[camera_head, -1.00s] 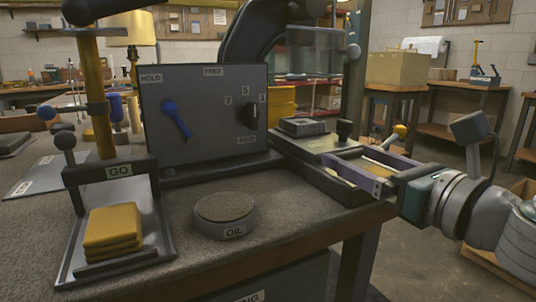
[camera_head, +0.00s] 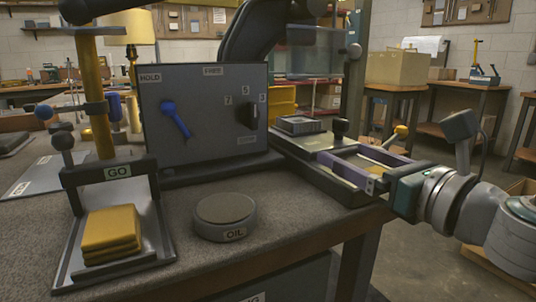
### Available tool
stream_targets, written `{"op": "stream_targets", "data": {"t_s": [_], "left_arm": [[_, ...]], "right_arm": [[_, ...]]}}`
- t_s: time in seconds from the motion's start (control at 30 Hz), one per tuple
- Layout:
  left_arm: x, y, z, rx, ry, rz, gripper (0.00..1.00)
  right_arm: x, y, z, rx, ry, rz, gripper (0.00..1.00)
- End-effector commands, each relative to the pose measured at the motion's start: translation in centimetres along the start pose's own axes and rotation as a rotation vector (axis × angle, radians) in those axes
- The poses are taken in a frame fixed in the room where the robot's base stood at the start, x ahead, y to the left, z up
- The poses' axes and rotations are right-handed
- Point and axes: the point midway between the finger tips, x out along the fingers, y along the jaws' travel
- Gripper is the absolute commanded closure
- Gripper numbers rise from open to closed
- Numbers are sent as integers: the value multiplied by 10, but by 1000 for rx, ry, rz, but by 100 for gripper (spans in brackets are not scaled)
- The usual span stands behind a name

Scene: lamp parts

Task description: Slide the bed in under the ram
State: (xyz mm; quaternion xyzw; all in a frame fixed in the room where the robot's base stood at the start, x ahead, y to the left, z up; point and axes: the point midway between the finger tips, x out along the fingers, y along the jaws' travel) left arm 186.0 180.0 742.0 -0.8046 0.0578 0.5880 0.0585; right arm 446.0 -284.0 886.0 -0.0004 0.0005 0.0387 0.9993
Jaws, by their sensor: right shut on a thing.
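The bed (camera_head: 318,143) appears to be the flat dark metal slide right of the control panel, with a square dark block (camera_head: 300,124) on its far end and a black knob (camera_head: 340,129) upright near its edge. My right gripper (camera_head: 342,153) reaches in from the right, its two purple fingers lying low over the near part of the slide. It is shut on a part of the slide, but the exact contact is hard to see. The ram is not clearly visible; a black curved press frame (camera_head: 245,35) rises behind the panel. My left gripper is not visible.
The control panel (camera_head: 203,110) has a blue lever and a black dial. A clear guard (camera_head: 308,62) hangs above the block. The OIL pad (camera_head: 224,209) and GO stand (camera_head: 118,172) with yellow pads are at front left. The bench edge lies under my right arm.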

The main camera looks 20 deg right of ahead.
Motion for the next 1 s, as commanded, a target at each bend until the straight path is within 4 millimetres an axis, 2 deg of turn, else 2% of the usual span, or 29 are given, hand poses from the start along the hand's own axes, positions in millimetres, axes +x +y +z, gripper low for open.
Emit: {"op": "stream_targets", "data": {"t_s": [0.3, 0.33, 0.4, 0.43, 0.77, 1.0], "left_arm": [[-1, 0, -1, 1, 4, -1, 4], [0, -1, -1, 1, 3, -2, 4], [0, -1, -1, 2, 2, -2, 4], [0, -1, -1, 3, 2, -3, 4], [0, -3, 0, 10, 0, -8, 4], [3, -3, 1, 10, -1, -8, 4]], "right_arm": [[5, 2, -1, 1, 2, 7, 100], [5, 2, -1, 1, 2, 7, 11], [5, 2, -1, 1, 2, 6, 3], [5, 2, -1, 1, 2, 6, 0], [0, 1, -2, 1, 3, 2, 0], [-34, 1, -4, 3, 6, 3, 0]]}}
